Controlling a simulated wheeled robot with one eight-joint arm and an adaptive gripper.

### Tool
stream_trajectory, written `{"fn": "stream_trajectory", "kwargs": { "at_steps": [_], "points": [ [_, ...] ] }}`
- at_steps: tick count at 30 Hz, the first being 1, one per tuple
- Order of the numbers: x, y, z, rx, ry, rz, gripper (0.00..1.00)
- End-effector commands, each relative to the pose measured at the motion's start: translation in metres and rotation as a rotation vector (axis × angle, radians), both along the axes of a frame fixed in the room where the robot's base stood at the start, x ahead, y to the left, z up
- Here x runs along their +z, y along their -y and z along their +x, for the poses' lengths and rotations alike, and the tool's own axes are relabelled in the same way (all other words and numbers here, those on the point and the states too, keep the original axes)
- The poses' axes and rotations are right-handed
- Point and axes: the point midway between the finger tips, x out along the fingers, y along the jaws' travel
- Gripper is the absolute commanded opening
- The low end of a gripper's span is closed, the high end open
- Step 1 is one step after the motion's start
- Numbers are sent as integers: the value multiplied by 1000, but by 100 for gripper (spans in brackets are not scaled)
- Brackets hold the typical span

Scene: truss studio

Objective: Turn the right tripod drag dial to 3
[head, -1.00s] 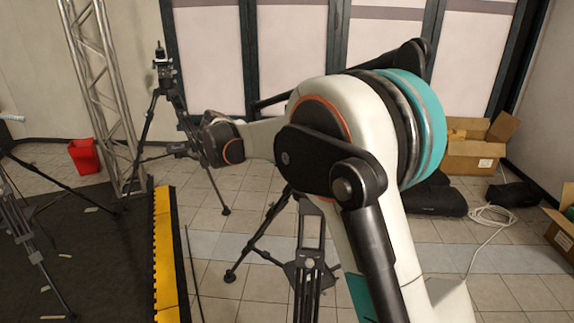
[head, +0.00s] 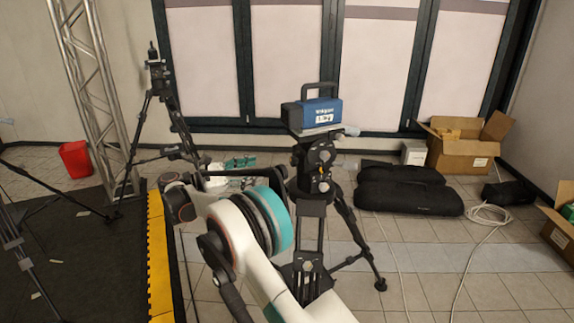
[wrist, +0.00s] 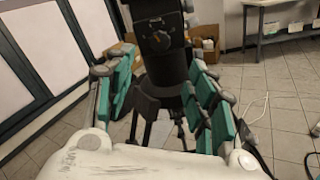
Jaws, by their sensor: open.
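The right tripod (head: 312,208) stands right of my gripper in the head view, with a blue box with a handle (head: 320,112) on top. Its dark head carries round dials (head: 323,156) on the side; their numbers are too small to read. My gripper (head: 238,170) is left of the tripod head, partly behind my arm. In the wrist view its teal fingers (wrist: 160,68) are spread and empty, with the tripod beyond and between them.
Another tripod (head: 155,95) stands at the left by a metal truss (head: 95,90). Black bags (head: 408,190), open cardboard boxes (head: 462,145) and a white cable (head: 480,225) lie to the right. A red bin (head: 75,158) is at the left. Tiled floor is clear between tripod and bags.

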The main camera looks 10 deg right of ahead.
Motion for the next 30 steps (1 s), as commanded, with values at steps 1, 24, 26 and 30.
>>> {"fn": "stream_trajectory", "kwargs": {
  "at_steps": [1,24,26,30],
  "points": [
    [-1,9,1,-2,0,1,51],
    [0,122,24,0,1,2,51],
    [0,124,24,0,1,2,51],
    [0,124,24,0,1,2,51]
  ]
}}
